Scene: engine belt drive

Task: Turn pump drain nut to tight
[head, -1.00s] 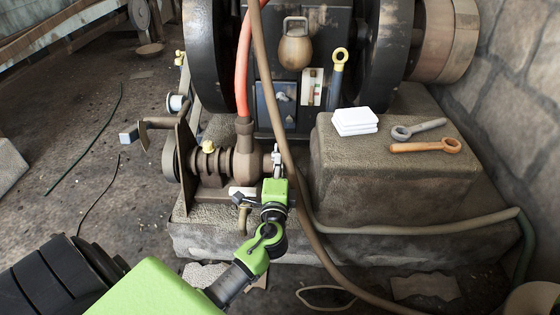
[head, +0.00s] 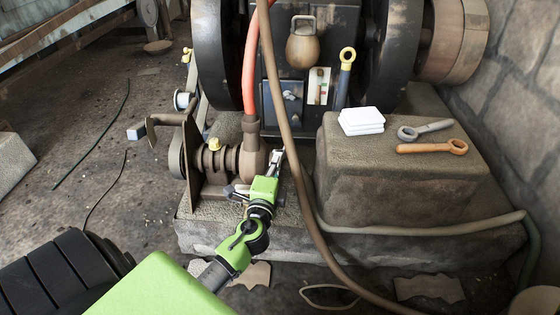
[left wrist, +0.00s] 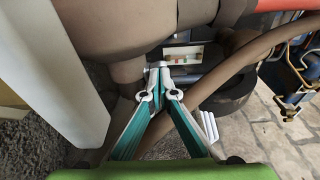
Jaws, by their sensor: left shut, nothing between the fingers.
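The pump (head: 215,165), a rusty brown ribbed body, stands low on the left of the engine; its large brown casing also fills the top of the left wrist view (left wrist: 130,25). I cannot make out the drain nut clearly; the pump's lower right side is partly hidden behind my left gripper (head: 277,156). In the left wrist view this gripper (left wrist: 160,68) is shut, its tips together and empty, just below or beside the casing. I cannot tell whether it touches. My right gripper is not in view.
A brown hose (head: 278,100) runs down close right of the gripper. A red hose (head: 248,70) enters the pump's top. A stone block (head: 385,180) at the right carries white pads (head: 361,121), a grey wrench (head: 425,129) and an orange wrench (head: 432,147). A crank handle (head: 160,120) sticks out left.

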